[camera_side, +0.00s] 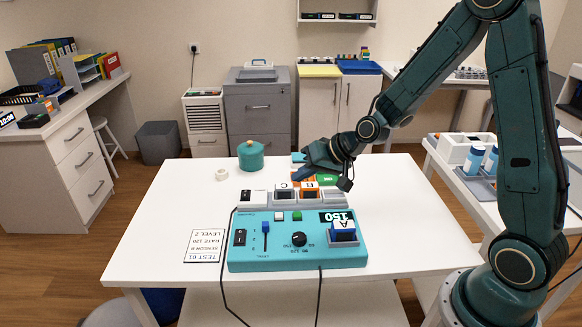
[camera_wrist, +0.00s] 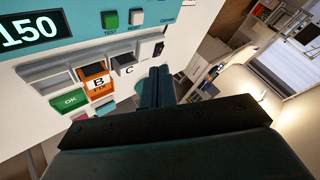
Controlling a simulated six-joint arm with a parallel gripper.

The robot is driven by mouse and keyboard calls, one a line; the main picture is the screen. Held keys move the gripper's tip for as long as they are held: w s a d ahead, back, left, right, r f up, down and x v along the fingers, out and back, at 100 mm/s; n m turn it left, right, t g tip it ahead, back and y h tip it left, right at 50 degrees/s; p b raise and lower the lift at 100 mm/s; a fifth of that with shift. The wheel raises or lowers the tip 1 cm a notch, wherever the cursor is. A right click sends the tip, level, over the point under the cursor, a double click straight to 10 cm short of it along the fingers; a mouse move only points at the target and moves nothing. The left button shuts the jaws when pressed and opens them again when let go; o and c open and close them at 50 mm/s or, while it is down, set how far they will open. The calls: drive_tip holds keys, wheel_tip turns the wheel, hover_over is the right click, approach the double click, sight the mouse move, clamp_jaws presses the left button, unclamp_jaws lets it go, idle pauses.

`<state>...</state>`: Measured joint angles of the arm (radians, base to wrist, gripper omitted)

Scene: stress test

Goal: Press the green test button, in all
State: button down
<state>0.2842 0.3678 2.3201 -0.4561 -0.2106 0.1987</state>
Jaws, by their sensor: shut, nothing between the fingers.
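The green test button (camera_side: 297,216) sits on the top of the teal test box (camera_side: 290,259), next to a white button (camera_side: 279,216). In the wrist view the green button (camera_wrist: 110,20) is labelled TEST and the white one (camera_wrist: 136,17) RESET. The box's display (camera_side: 336,216) reads 150. A blue block marked A (camera_side: 343,230) sits in a holder at the box's right. My gripper (camera_side: 301,174) is behind and above the rack, apart from the button. Its fingers (camera_wrist: 158,75) are together and empty.
A grey rack (camera_side: 335,197) behind the box holds blocks marked C (camera_side: 284,190) and B (camera_side: 309,190). A green OK piece (camera_side: 327,180) lies behind it. The box has a slider (camera_side: 265,228) and black knob (camera_side: 298,240). A printed card (camera_side: 205,246) lies left. A teal pot (camera_side: 251,155) stands at the back.

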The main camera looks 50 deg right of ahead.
sight(301, 216)
drive_tip(key=shift+f, duration=0.15)
idle(0.3)
drive_tip(key=shift+f, duration=4.25)
drive_tip(key=shift+f, duration=0.9)
drive_tip(key=shift+r, duration=0.9)
idle(0.3)
drive_tip(key=shift+r, duration=2.5)
